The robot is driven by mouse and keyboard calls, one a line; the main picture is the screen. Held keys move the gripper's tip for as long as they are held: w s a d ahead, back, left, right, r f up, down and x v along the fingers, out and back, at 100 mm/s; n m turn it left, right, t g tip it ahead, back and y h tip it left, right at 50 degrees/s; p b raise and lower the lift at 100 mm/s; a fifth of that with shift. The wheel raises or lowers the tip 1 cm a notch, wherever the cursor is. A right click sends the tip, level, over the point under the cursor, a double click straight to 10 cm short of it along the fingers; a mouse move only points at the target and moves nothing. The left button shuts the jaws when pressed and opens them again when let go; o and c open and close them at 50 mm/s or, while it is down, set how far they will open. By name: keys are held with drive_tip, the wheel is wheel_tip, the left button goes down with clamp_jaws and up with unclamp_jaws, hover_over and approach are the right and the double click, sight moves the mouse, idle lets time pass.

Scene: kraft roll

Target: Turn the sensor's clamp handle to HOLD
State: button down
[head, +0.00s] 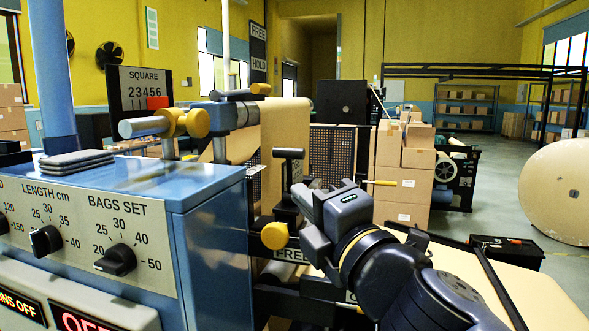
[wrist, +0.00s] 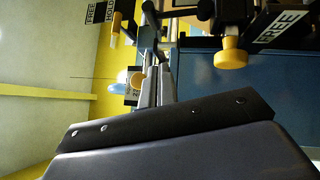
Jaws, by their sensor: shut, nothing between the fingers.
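A yellow round knob (head: 274,236) sits on a dark clamp beside the blue cabinet. A plate reading FREE (head: 290,255) is just below it, partly hidden by my arm. In the wrist view the yellow knob (wrist: 231,56) and the FREE plate (wrist: 282,27) are at the upper right. A black T-shaped bar (head: 289,154) rises behind the knob. My gripper (head: 304,213) is shut and empty, just right of the knob in the head view. I cannot tell whether it touches the clamp. No HOLD mark shows on the lower plate.
The blue cabinet (head: 215,215) with dials fills the left. A second sign reading FREE and HOLD (head: 258,46) hangs higher up, above yellow-knobbed rollers (head: 180,123). A tan sheet (head: 535,300) lies right of my arm. Stacked cartons (head: 405,175) stand behind.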

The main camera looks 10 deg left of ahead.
sight(286, 151)
drive_tip(key=x, duration=0.7)
drive_tip(key=shift+f+b, duration=0.15)
drive_tip(key=shift+b, duration=0.15)
drive_tip(key=shift+w+d+r+p, duration=0.1)
drive_tip(key=shift+w+r+p, duration=0.2)
drive_tip(key=shift+w+p, duration=0.25)
drive_tip(key=shift+w+d+r+p, duration=0.15)
drive_tip(key=shift+w+r+p, duration=0.15)
drive_tip(key=shift+w, duration=0.95)
drive_tip(key=shift+r, duration=0.1)
drive_tip(key=shift+w+d+r+p, duration=0.1)
drive_tip(key=shift+w+r+p, duration=0.25)
drive_tip(key=shift+w+p, duration=0.35)
drive_tip(key=shift+s+r, duration=0.15)
